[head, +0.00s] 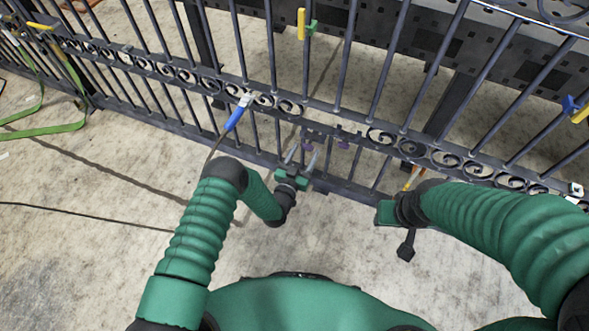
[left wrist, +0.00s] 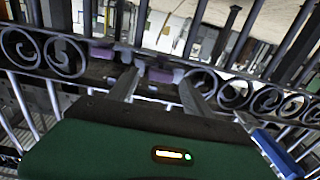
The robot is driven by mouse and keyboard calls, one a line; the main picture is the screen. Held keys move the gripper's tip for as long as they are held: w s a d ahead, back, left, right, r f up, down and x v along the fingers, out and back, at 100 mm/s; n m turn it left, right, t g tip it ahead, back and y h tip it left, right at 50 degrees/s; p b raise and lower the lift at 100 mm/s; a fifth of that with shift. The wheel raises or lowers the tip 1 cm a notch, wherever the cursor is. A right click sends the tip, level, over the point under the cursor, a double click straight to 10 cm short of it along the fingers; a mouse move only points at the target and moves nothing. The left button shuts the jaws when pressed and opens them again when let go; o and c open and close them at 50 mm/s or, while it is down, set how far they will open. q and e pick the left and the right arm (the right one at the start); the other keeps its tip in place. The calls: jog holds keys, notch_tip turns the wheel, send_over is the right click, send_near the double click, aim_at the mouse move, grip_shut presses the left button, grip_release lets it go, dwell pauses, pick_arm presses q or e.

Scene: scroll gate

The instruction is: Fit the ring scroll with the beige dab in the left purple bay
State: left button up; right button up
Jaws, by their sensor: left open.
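The black gate (head: 330,112) has a band of scrolls with a gap in it. Two purple patches mark the gap, the left one (head: 311,135) and the right one (head: 343,143); purple patches also show in the left wrist view (left wrist: 101,53). My left gripper (head: 302,157) is open just in front of the gap, its fingers pointing at the gate. I see no scroll between its fingers (left wrist: 158,80). I cannot make out a beige dab on any ring scroll. My right gripper (head: 386,212) is low, right of the gap, and its jaws are unclear.
A blue-handled tool (head: 235,118) is at the gate left of the gap. Yellow and green clamps (head: 302,25) are on an upper bar. A green strap (head: 45,131) and a dark cable (head: 90,212) lie at the left. Concrete floor in front is mostly clear.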

pick_arm(q)
jog(key=p+v, duration=0.3)
jog(key=v, duration=1)
jog(key=shift+s+p, duration=0.3)
jog(key=shift+p, duration=0.1)
jog(key=shift+a, duration=0.15)
